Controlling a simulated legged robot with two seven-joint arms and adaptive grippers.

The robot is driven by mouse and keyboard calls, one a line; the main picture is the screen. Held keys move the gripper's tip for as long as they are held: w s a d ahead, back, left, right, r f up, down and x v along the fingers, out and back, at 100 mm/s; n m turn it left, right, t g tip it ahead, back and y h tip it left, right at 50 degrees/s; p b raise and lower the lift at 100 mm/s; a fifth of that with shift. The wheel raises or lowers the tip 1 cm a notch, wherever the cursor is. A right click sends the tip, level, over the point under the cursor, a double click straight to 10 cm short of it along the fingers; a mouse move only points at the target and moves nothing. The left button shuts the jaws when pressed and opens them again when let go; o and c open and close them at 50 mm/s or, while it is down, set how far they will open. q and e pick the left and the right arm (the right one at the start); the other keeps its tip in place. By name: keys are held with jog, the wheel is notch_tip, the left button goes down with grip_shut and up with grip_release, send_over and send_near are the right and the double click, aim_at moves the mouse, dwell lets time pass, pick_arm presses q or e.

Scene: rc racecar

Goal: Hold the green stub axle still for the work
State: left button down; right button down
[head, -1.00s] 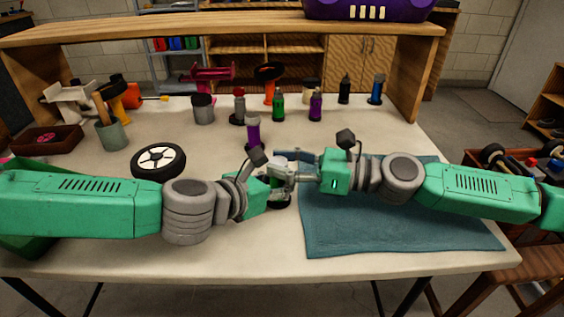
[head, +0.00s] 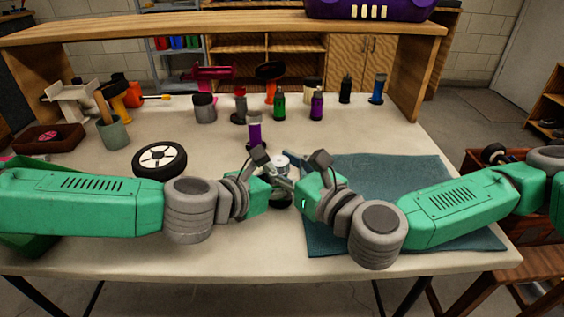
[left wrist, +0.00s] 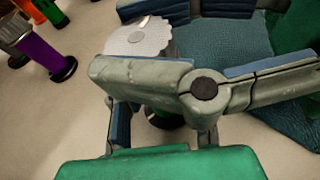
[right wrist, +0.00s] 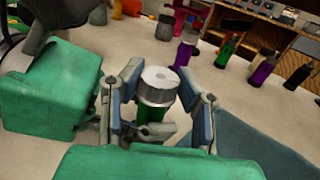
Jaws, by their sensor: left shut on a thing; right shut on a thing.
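The green stub axle (right wrist: 152,132) stands upright on a dark foot (left wrist: 165,120) between my grippers, mostly hidden by fingers. A silver round piece with a small centre hole (right wrist: 158,84) sits on its top; it also shows in the head view (head: 281,162) and, with a notched rim, in the left wrist view (left wrist: 140,38). My left gripper (head: 274,182) comes from the left and is shut around the green body, low down. My right gripper (right wrist: 160,95) comes from the front right and is shut on the silver piece, its pads on either side.
A loose wheel (head: 159,159) lies at the left of the table. A purple bottle (head: 255,132) stands just behind the grippers, with several bottles farther back. A blue-green mat (head: 400,185) covers the right side. The front strip of table is clear.

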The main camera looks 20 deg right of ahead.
jog(key=shift+w+d+m+h, duration=0.1)
jog(key=shift+d+m+h, duration=0.1)
jog(key=shift+m+h, duration=0.2)
jog(key=c, duration=1.1)
grip_release()
jog(key=shift+a, duration=0.1)
jog(key=n+g+y, duration=0.1)
jog(key=n+y, duration=0.1)
jog(key=y, duration=0.1)
jog(key=n+g+y, duration=0.1)
jog(key=n+y, duration=0.1)
jog(key=shift+g+y, duration=0.3)
jog(key=shift+y, duration=0.1)
jog(key=shift+n+g+y, duration=2.2)
jog(key=shift+n+g, duration=0.1)
jog(key=shift+g, duration=0.5)
jog(key=shift+d+f+n+g+y, duration=0.1)
jog(key=shift+d+n+g+y, duration=0.1)
jog(key=shift+n+g+y, duration=0.15)
jog(key=v, duration=1.2)
jog(key=shift+w+r, duration=0.1)
jog(key=shift+r, duration=0.1)
